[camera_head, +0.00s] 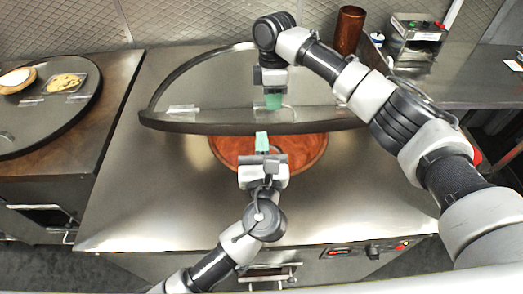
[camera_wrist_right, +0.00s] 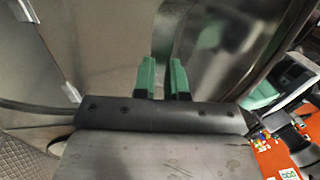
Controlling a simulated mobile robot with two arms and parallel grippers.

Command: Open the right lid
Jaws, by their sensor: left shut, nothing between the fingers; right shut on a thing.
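The right lid (camera_head: 215,80) is a large round metal lid with a dark rim. It is raised and tilted, and the reddish-brown clay opening (camera_head: 315,150) shows below its front edge. My right gripper (camera_head: 273,101) is at the lid's handle (camera_head: 291,110) and shut on it; the fingers hide part of the grip. In the right wrist view the green fingers (camera_wrist_right: 163,78) are close together in front of the lid's metal surface (camera_wrist_right: 110,60). My left gripper (camera_head: 262,142) is shut and empty, just below the lid's front edge, over the clay opening.
A copper-coloured cup (camera_head: 348,30) and a small metal box (camera_head: 417,32) stand at the back right. The steel counter (camera_head: 150,200) is clear in front.

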